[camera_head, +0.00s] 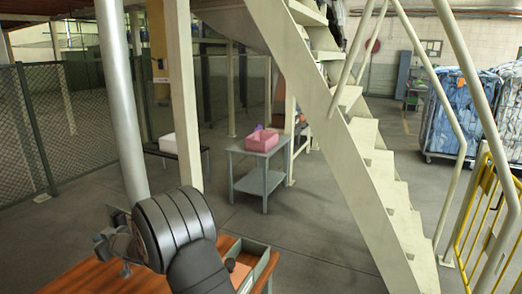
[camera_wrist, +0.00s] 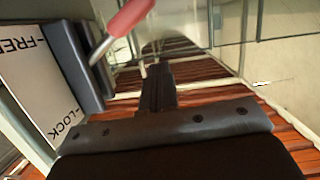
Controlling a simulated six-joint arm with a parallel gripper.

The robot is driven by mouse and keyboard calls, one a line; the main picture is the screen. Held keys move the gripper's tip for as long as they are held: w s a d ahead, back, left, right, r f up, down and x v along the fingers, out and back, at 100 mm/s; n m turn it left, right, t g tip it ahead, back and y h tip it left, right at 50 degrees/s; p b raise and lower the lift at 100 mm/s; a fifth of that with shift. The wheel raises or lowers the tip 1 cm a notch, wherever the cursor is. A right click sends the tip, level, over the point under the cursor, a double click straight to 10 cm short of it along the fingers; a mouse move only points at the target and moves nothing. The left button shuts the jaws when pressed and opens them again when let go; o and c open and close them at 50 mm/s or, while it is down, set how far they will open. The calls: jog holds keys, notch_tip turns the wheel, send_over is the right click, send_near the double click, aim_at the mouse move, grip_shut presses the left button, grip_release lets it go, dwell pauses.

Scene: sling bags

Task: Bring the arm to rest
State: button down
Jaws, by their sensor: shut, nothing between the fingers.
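My gripper (camera_wrist: 157,75) shows in the wrist view as dark fingers close together, with nothing seen between them. It is above a brown slatted wooden surface (camera_wrist: 205,70). In the head view my dark grey arm is bent over the wooden table (camera_head: 85,277) at the lower left, and it hides part of the table. I cannot make out the fingers in the head view. No sling bag can be made out for certain in either view.
A red handle (camera_wrist: 130,17) and a white panel lettered FREE and LOCK (camera_wrist: 32,85) are close by on the left in the wrist view. In the head view an open box (camera_head: 262,268) is on the table's right side. Stairs (camera_head: 375,165) rise at the right.

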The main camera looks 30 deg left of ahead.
jog(key=shift+d+r, duration=0.4)
jog(key=shift+r, duration=0.45)
jog(key=shift+d+r, duration=0.4)
jog(key=shift+r, duration=0.4)
jog(key=shift+d+r, duration=0.4)
jog(key=shift+r, duration=0.45)
